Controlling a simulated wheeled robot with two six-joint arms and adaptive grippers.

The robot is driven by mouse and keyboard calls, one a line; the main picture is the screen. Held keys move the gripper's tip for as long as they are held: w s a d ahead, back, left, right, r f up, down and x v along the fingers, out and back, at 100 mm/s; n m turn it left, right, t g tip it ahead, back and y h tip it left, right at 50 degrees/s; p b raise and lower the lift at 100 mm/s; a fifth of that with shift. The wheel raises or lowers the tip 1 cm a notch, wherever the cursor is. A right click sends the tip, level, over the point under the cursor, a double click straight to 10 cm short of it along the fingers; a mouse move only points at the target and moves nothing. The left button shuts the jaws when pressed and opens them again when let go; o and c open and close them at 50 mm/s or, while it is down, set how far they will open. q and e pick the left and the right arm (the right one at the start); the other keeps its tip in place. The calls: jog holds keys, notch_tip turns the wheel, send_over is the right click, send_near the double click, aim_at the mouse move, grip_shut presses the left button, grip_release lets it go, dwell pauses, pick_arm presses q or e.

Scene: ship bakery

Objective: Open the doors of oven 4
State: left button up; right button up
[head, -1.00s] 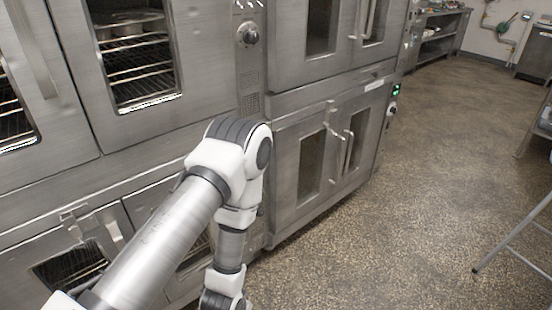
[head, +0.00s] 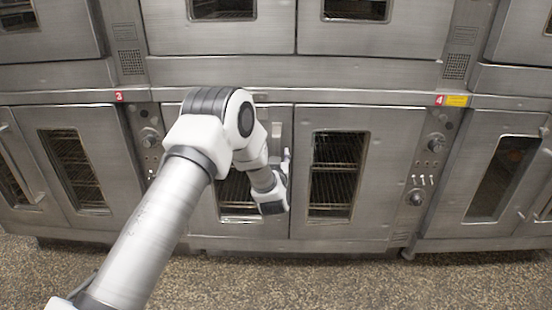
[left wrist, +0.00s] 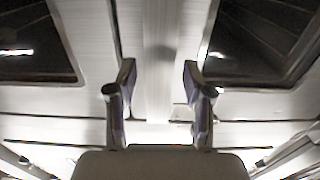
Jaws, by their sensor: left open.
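The lower middle oven, with a red label 4 (head: 439,99) above the control panel on its right, faces me. Its right door (head: 376,180) is shut, with racks visible through the window. Its left door (head: 197,205) looks shut but is largely hidden behind my left arm. My left gripper (head: 285,168) is near the meeting edges of the two doors; its fingers are hard to make out in the head view. In the left wrist view, the left gripper (left wrist: 158,84) is open, with a pale vertical strip between its fingers. I cannot tell whether it touches. My right gripper is not visible.
Another oven with label 3 (head: 118,96) stands to the left, and another oven (head: 490,170) to the right. More ovens are stacked above. The speckled floor (head: 330,275) in front is clear.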

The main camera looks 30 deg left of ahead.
pick_arm(q)
jog(key=shift+r, duration=0.15)
grip_shut()
